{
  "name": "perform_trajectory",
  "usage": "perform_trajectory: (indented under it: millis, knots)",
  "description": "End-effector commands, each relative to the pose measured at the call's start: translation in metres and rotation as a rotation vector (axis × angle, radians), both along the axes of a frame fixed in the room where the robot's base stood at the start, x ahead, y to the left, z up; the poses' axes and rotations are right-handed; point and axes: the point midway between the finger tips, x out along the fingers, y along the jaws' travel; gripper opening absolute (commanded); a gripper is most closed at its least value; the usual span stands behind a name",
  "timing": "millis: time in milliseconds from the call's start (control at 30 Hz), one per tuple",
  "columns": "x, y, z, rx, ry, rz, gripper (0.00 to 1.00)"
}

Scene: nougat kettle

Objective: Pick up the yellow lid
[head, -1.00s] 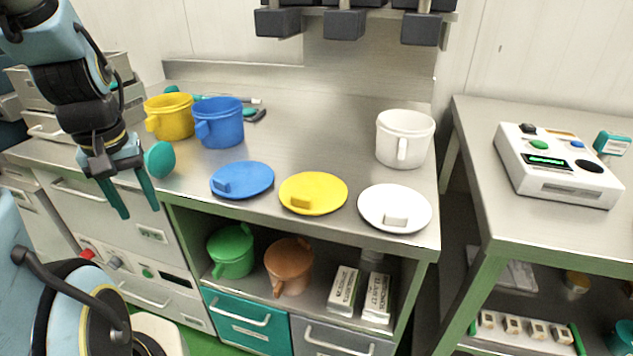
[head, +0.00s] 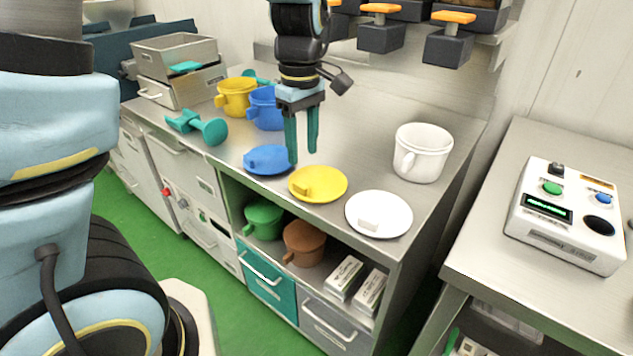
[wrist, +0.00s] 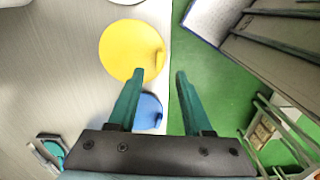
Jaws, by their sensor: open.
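The yellow lid (head: 326,183) lies flat on the steel counter, between the blue lid (head: 262,160) and the white lid (head: 378,217). It is a round disc with a small block handle on top. My gripper (head: 302,155) is open and empty, with its green fingers pointing down above the counter near the blue and yellow lids. In the wrist view, the yellow lid (wrist: 126,46) is ahead of the left fingertip, and its handle shows at its right side. The gripper (wrist: 158,73) has a clear gap between its fingers. The blue lid (wrist: 150,110) is partly hidden behind the left finger.
A blue pot (head: 262,108) and a yellow pot (head: 236,97) stand behind the lids, and a white pot (head: 423,150) stands to the right. A green tool (head: 198,127) lies at the left. Green and brown pots (head: 304,240) sit on the shelf below.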

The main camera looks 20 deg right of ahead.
Motion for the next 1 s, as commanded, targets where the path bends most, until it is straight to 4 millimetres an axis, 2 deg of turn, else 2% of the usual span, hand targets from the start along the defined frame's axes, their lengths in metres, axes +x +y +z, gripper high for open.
perform_trajectory:
  millis: [100,367,700,1000]
  knots:
    - [0.0,0.001,-0.02,0.003,0.003,0.001,0.5]
    - [0.001,0.001,-0.04,0.001,0.0,0.0,0.5]
    - [0.004,0.003,-0.083,0.002,0.001,-0.001,0.5]
    - [0.004,0.003,-0.088,0.0,-0.001,-0.002,0.5]
